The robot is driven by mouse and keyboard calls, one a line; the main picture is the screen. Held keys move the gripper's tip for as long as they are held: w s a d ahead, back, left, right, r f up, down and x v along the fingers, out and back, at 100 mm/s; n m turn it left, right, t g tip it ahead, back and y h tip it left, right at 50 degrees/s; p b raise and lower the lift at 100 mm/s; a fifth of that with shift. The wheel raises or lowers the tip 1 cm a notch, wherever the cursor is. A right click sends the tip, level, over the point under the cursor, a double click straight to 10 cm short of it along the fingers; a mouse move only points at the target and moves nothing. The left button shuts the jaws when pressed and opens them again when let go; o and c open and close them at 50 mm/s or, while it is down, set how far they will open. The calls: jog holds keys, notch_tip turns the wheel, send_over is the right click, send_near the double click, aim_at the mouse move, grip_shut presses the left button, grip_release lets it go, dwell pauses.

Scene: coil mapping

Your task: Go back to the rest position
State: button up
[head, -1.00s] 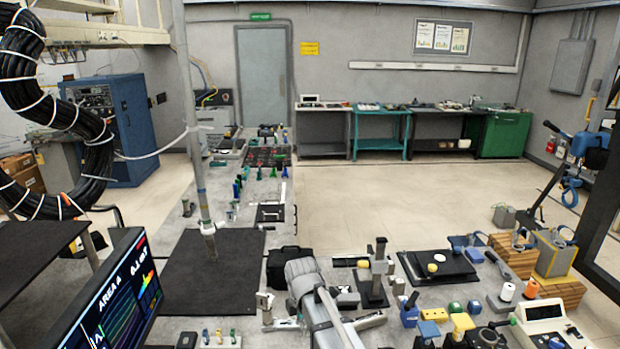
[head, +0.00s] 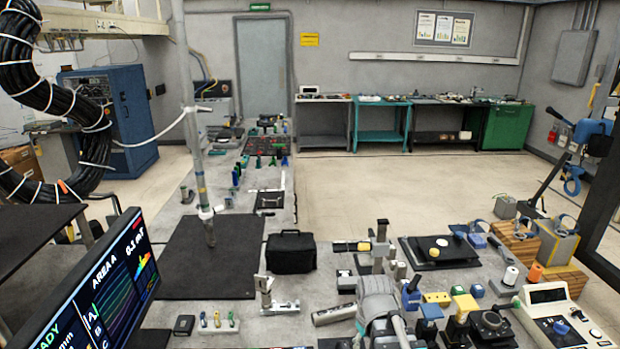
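Part of my own grey arm (head: 378,306) shows at the lower middle of the head view, over the near part of the bench. The fingers of my gripper cannot be made out, so I cannot see whether it holds anything. The arm hides part of the bench surface behind it. A black bag (head: 291,253) stands on the bench to the left of the arm, apart from it.
A black mat (head: 205,270) lies left of the bag, with an upright pole (head: 198,150) over it. A monitor (head: 95,285) stands at the lower left. Small fixtures and a white console (head: 556,312) crowd the right. Open floor (head: 370,190) lies beyond the bench.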

jog(key=s+d+m, duration=0.1)
jog(key=s+d+f+m, duration=0.1)
jog(key=m, duration=0.1)
jog(key=shift+d+m+b, duration=0.25)
jog(key=shift+m+b, duration=0.05)
jog(key=shift+b, duration=0.05)
dwell(1.0)
jog(key=shift+c, duration=0.4)
jog(key=shift+a, duration=0.1)
